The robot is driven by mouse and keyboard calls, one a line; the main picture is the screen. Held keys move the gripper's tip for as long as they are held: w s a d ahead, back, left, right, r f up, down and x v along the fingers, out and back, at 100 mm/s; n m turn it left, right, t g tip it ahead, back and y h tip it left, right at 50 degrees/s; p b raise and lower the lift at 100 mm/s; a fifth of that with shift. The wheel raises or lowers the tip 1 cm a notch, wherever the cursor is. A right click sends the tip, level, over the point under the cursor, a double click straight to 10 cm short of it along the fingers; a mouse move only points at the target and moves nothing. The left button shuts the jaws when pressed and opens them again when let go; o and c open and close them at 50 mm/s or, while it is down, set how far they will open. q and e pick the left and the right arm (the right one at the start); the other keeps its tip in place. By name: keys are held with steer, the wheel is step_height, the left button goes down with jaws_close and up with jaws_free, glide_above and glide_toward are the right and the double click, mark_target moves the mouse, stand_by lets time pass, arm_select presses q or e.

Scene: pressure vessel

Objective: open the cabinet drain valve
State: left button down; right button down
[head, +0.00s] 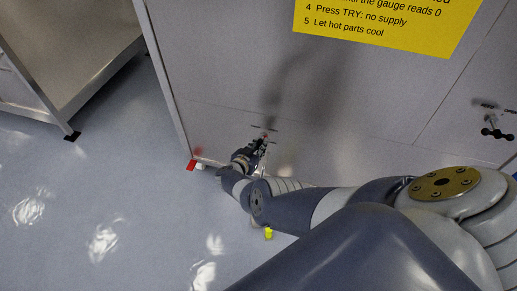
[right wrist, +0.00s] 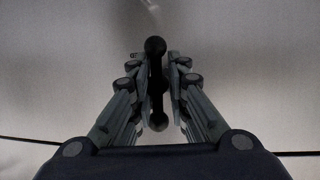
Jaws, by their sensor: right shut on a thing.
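The cabinet front (head: 215,70) is a grey panel. My right gripper (head: 262,141) is low on its left part, and my right arm reaches to it from the right. In the right wrist view my right gripper (right wrist: 158,75) is shut on a black handle bar (right wrist: 155,47) with ball ends. The bar stands about upright in that picture, between the two fingers. I take it for the drain valve handle; in the head view the gripper mostly hides it. My left gripper is in neither view.
Another black handle with ball ends (head: 496,133) is on the cabinet at the right. A yellow instruction sign (head: 385,25) is above. A red piece (head: 191,165) and a yellow piece (head: 268,234) are low by the floor. Clear blue-grey floor (head: 90,200) lies left.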

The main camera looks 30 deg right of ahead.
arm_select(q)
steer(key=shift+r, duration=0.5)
arm_select(e)
steer(key=shift+s+d+f+g, duration=0.15)
steer(key=shift+s+f+g, duration=0.15)
steer(key=shift+s, duration=0.1)
steer(key=c, duration=1.7)
jaws_free()
steer(key=shift+d+r, duration=0.1)
steer(key=shift+d, duration=0.05)
steer(key=shift+o, duration=0.2)
steer(key=shift+w+r, duration=0.15)
steer(key=shift+w, duration=0.1)
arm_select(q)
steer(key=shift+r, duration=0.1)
